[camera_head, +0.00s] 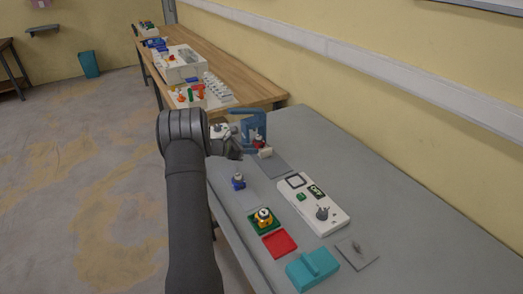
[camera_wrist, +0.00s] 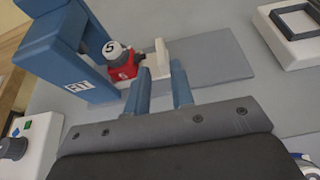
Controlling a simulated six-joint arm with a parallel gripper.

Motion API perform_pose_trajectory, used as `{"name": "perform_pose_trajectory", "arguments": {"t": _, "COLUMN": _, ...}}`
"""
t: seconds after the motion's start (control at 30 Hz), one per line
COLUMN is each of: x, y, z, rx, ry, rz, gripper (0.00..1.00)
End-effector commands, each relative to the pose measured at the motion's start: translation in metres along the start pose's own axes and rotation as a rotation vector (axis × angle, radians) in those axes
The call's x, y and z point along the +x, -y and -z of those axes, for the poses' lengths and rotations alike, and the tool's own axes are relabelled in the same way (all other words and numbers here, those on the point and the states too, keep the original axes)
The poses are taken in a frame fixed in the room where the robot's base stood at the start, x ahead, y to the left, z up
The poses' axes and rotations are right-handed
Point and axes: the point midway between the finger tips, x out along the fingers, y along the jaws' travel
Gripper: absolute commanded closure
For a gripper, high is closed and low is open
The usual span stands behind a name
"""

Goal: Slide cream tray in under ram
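The cream tray (camera_head: 265,153) lies at the near side of the blue press (camera_head: 248,122) on the grey bench. In the wrist view the tray (camera_wrist: 162,52) shows an upright cream end, and a red piece with a white top marked 5 (camera_wrist: 121,62) is by it, close to the blue frame (camera_wrist: 62,50) labelled FIT. I cannot tell whether the red piece is on the tray or how far it is under the ram. My gripper (camera_wrist: 160,74) has its two blue-grey fingers apart, tips beside the tray's cream end. Contact is unclear. In the head view my arm partly hides the gripper.
A white button box (camera_wrist: 35,145) is left of the press.

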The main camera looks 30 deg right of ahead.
Motion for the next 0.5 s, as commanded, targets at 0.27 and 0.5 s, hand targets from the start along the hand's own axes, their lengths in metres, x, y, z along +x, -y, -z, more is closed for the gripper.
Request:
{"name": "perform_pose_trajectory", "arguments": {"t": 0.27, "x": -0.065, "y": -0.001, "z": -0.001, "rx": 0.0, "ry": 0.0, "rz": -0.003, "gripper": 0.78}}
{"name": "perform_pose_trajectory", "arguments": {"t": 0.5, "x": -0.091, "y": 0.0, "z": 0.0, "rx": 0.0, "ry": 0.0, "rz": -0.001, "gripper": 0.78}}
